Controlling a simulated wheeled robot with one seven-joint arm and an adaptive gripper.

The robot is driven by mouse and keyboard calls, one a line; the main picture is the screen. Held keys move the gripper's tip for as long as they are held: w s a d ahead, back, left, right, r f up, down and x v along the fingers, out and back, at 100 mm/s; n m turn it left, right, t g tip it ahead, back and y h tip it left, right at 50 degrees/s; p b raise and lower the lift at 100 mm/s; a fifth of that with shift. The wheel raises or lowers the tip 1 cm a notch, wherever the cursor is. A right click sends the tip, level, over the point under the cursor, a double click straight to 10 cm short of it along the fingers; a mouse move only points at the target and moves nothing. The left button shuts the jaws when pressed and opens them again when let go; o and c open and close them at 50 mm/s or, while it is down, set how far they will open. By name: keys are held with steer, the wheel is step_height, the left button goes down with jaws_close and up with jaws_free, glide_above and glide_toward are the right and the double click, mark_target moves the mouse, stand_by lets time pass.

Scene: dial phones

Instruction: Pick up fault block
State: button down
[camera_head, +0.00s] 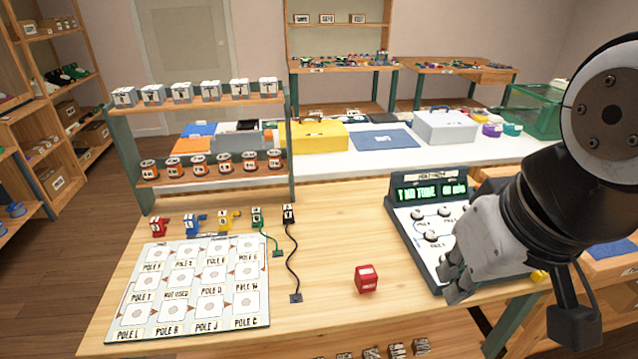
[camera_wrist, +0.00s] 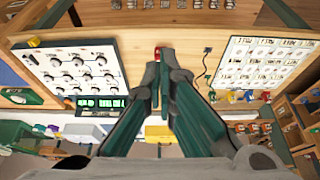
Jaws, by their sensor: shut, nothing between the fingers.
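The test panel (camera_head: 410,228) with knobs and a green display is beside my gripper. The pole sheet (camera_head: 136,320) lies left. Small coloured blocks and two cabled plugs (camera_head: 296,297) sit behind and beside it. A two-tier rack (camera_head: 205,102) stands at the back left.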

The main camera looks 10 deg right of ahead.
steer(key=c, duration=2)
jaws_free()
steer(key=o, duration=0.5)
steer(key=shift+w, duration=0.4)
steer(key=o, duration=0.5)
steer(key=w+m, duration=0.1)
steer(key=w, duration=0.1)
steer(key=w+f+m, duration=0.1)
steer(key=w, duration=0.1)
steer(key=w+m+g+b, duration=0.1)
steer(key=w, duration=0.1)
steer(key=shift+a+f+m+y, duration=0.2)
steer(key=shift+f+m+y, duration=0.1)
steer(key=shift+m, duration=0.1)
steer(key=shift+o, duration=0.2)
steer(key=m+g+b, duration=0.2)
steer(key=m+g, duration=0.1)
steer(key=m, duration=1)
glide_above(367, 271)
step_height(367, 271, down, 17)
step_height(367, 271, down, 13)
steer(key=shift+f+b, duration=0.1)
steer(key=shift+b, duration=0.75)
